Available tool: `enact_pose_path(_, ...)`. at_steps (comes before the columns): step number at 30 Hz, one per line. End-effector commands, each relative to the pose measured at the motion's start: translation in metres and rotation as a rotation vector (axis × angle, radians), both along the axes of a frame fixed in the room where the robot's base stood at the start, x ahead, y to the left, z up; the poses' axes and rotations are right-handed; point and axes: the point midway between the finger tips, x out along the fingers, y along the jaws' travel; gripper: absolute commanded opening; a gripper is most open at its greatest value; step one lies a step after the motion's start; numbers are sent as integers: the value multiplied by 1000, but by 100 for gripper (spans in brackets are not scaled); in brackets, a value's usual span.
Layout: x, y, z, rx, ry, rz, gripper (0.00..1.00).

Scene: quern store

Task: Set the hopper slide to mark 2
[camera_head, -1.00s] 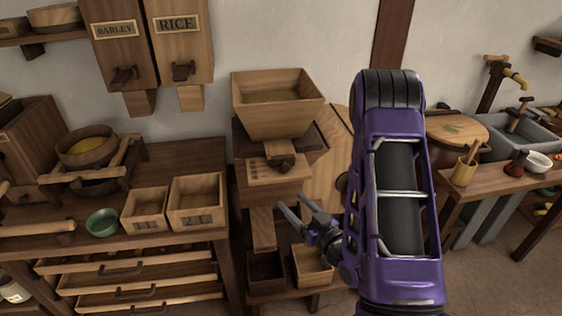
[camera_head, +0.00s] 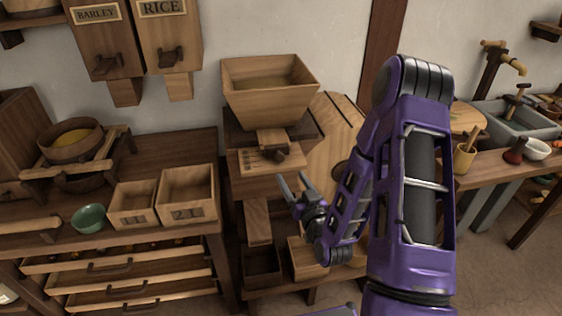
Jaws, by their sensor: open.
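The wooden hopper (camera_head: 268,100) stands on the mill stand against the wall, with some grain-coloured fill inside. Below its mouth is the hopper slide (camera_head: 274,142), a wooden piece with a dark knob (camera_head: 281,155) at its front end. The slide lies over a pale board (camera_head: 252,160) with dark marks at its left; the marks are too small to read. My gripper (camera_head: 289,188) is open and empty, just below and right of the knob, apart from it. Its fingers point up and left toward the board.
Two wooden boxes (camera_head: 187,215) and a green bowl (camera_head: 89,218) stand on the left bench. A chute (camera_head: 257,222) and an open bin (camera_head: 262,262) are below the board. A round wooden lid (camera_head: 330,135) leans behind my arm. Barley and rice bins (camera_head: 166,38) hang upper left.

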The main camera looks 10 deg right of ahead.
Motion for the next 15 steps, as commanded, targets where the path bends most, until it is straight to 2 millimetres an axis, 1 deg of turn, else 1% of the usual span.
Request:
enact_pose_path(1, 12, 2, 2, 1, -4, 0, 67)
enact_pose_path(6, 48, 8, 1, 1, -4, 0, 67)
enact_pose_path(12, 79, 12, 0, 0, -1, 1, 67)
enact_pose_path(15, 88, 14, 0, 1, -1, 1, 67)
